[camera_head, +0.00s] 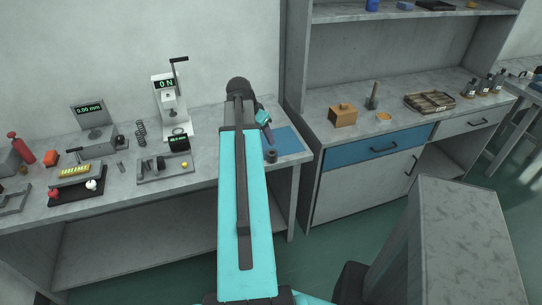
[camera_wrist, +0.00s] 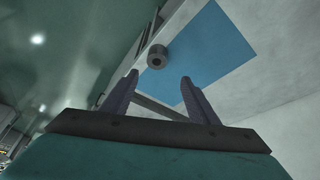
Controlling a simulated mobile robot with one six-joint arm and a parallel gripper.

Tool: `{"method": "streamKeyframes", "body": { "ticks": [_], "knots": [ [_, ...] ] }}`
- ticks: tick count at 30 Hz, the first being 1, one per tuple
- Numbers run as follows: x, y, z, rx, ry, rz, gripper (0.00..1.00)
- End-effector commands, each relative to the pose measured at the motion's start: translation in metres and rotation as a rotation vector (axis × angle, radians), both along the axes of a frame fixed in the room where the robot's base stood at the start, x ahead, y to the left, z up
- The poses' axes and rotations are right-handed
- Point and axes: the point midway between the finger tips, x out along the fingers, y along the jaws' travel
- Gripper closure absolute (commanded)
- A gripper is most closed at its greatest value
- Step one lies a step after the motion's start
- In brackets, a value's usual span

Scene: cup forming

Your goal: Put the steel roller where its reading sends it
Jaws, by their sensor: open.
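A dark grey ring-shaped cylinder, which looks like the steel roller (camera_head: 271,156), stands at the front edge of the blue mat (camera_head: 288,141) on the left bench. In the wrist view the roller (camera_wrist: 157,60) shows its round end with a hole, beyond and between the fingertips. The mat (camera_wrist: 205,50) lies behind it. My gripper (camera_wrist: 160,78) is open and empty, its two dark fingers apart from the roller. In the head view my gripper (camera_head: 267,131) is partly hidden by my arm and hangs over the mat. A display gauge (camera_head: 88,112) reads 0.00 mm.
The right cabinet holds a wooden box (camera_head: 343,116) and a divided tray (camera_head: 430,102).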

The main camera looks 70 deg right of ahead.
Motion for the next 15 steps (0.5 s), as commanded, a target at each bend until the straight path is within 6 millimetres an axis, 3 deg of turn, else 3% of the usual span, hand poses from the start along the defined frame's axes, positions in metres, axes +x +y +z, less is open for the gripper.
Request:
{"method": "streamKeyframes", "body": {
  "ticks": [15],
  "knots": [
    [-0.006,-0.016,-0.046,0.002,0.0,0.003,0.46]
  ]
}}
